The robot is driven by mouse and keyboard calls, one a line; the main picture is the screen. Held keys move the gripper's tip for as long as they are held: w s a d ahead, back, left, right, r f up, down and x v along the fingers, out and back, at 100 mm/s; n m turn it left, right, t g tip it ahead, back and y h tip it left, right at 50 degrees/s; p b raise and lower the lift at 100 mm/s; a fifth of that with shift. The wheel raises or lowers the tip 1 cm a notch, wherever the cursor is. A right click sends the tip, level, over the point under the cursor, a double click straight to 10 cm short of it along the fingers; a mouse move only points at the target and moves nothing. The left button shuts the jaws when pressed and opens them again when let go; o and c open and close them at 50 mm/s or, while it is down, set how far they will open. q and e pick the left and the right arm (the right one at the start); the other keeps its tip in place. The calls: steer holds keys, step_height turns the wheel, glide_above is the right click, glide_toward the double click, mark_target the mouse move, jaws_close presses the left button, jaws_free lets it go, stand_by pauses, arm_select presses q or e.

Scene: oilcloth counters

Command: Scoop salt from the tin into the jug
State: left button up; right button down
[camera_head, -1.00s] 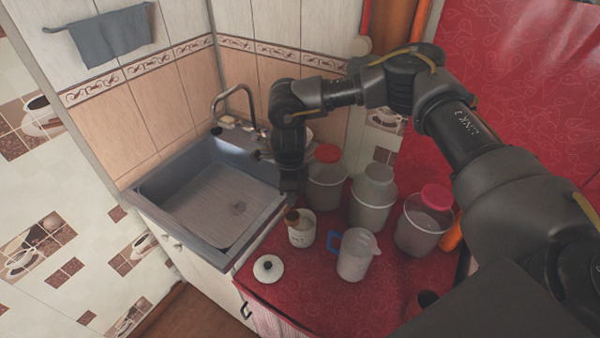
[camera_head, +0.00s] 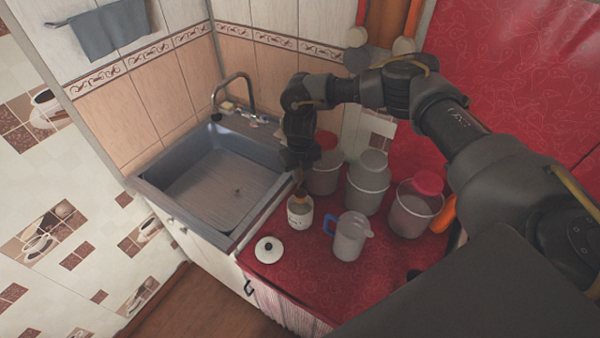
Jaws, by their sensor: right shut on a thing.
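The white tin (camera_head: 300,215) stands open on the red counter beside the sink, with dark lettering on its side. Its white lid with a dark knob (camera_head: 268,250) lies on the counter in front of it. The clear jug (camera_head: 350,240) with a blue handle stands upright to the right of the tin, its handle toward the tin. My right gripper (camera_head: 299,172) is above the tin, shut on a brown scoop handle (camera_head: 299,190). The handle points down into the tin's mouth; the scoop's lower end and the salt level are hidden. My left gripper is out of view.
Behind the jug stand a red-lidded container (camera_head: 323,172), a pale-lidded container (camera_head: 368,182) and a pink-lidded container (camera_head: 414,207). An orange object (camera_head: 444,214) is at the right. The sink (camera_head: 222,185) is left of the tin. The counter front is fairly clear.

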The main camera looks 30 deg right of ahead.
mark_target(300, 195)
steer(key=shift+f+b, duration=3.95)
steer(key=shift+f, duration=1.5)
steer(key=shift+r, duration=0.15)
step_height(300, 195, up, 10)
steer(key=p, duration=0.7)
steer(key=shift+r, duration=0.2)
